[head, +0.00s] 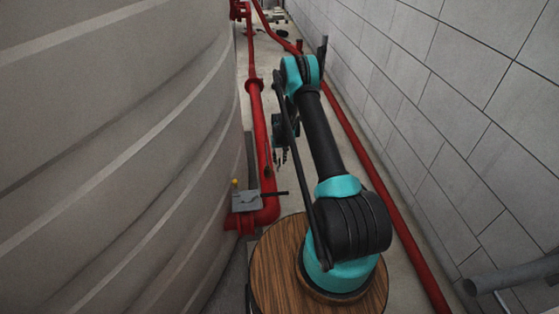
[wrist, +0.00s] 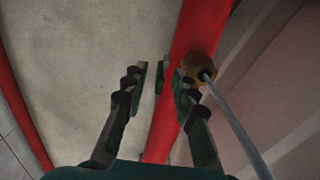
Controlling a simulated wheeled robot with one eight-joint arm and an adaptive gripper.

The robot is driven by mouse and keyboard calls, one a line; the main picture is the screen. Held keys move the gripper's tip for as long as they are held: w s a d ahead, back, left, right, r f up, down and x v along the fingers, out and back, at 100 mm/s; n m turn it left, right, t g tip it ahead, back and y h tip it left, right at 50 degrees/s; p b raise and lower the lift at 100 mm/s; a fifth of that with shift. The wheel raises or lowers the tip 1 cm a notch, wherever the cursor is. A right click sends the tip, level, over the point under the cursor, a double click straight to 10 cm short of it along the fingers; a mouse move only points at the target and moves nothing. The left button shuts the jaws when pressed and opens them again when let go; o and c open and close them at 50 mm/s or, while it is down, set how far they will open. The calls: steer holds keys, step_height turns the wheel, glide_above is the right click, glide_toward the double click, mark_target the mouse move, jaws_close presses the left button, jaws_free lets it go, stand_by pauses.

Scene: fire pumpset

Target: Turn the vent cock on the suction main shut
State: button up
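The suction main (head: 261,130) is a red pipe along the foot of the big tank, and it also crosses the wrist view (wrist: 199,30). In the wrist view the vent cock (wrist: 199,66) is a small brass body on this pipe. Its long grey lever (wrist: 236,126) slants down to the right. In the head view a small brownish spot (head: 268,172) on the pipe may be the cock. My gripper (wrist: 160,78) is open and empty, its right finger just left of the cock; I cannot tell whether they touch. My gripper also shows in the head view (head: 283,158), beside the pipe.
The ribbed grey tank (head: 110,150) closes off the left and a block wall (head: 440,90) the right. A second red pipe (head: 367,150) runs along the wall. A grey box with a yellow knob (head: 246,201) sits at the near pipe elbow. A narrow floor strip lies between the pipes.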

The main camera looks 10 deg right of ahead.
steer(key=shift+c, duration=0.4)
jaws_close()
